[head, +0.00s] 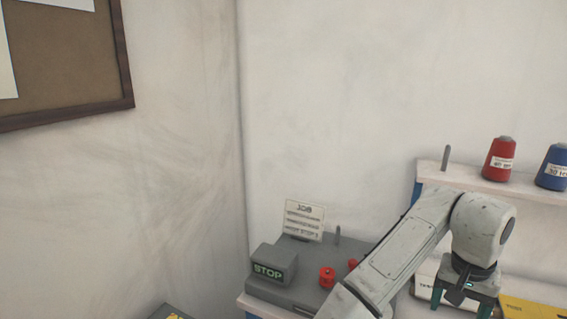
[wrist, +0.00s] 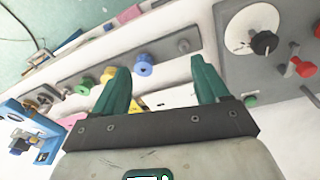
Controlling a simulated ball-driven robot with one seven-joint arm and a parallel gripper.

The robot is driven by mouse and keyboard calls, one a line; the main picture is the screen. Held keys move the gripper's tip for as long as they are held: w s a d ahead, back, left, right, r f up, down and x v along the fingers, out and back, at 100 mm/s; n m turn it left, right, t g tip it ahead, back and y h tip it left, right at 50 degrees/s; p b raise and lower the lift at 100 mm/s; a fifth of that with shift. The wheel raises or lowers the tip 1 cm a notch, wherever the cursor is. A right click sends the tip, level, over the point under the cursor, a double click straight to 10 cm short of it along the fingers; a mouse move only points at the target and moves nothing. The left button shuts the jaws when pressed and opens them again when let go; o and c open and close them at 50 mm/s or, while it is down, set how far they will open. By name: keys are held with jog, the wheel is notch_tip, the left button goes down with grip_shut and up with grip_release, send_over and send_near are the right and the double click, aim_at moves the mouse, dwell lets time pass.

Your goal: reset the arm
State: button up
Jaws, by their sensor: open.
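My gripper (wrist: 163,85) shows in the wrist view with its two green fingers spread apart and nothing between them. In the head view my gripper (head: 465,297) hangs down at the lower right, at the end of my pale grey arm, in front of the shelf. Its fingertips are partly hard to make out there. My arm reaches in from the bottom edge and bends at the joint near the shelf.
Red (head: 499,160) and blue (head: 556,167) thread cones stand on the shelf. A grey panel with a dial (wrist: 252,30) shows in the wrist view.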

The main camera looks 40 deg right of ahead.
jog(key=w+f+n+t+h, duration=0.1)
jog(key=w+f+n+h, duration=0.35)
jog(key=w+n, duration=0.2)
jog(key=s+a+f+n+t+y, duration=0.1)
jog(key=a+f+n+y, duration=0.2)
jog(key=a+f+n, duration=0.4)
jog(key=a+f, duration=0.6)
jog(key=a, duration=0.3)
jog(key=shift+s+a, duration=0.15)
jog(key=s+a+f+y, duration=0.1)
jog(key=a, duration=0.2)
jog(key=s+a+f+n, duration=0.1)
jog(key=s+a+f, duration=0.1)
jog(key=a, duration=0.2)
jog(key=s+a+f+n+y, duration=0.1)
jog(key=s+a+f, duration=0.1)
jog(key=a, duration=0.1)
jog(key=shift+s+a+f+g+y, duration=0.1)
jog(key=shift+s+a+g+y, duration=0.05)
jog(key=shift+a+g+y, duration=0.15)
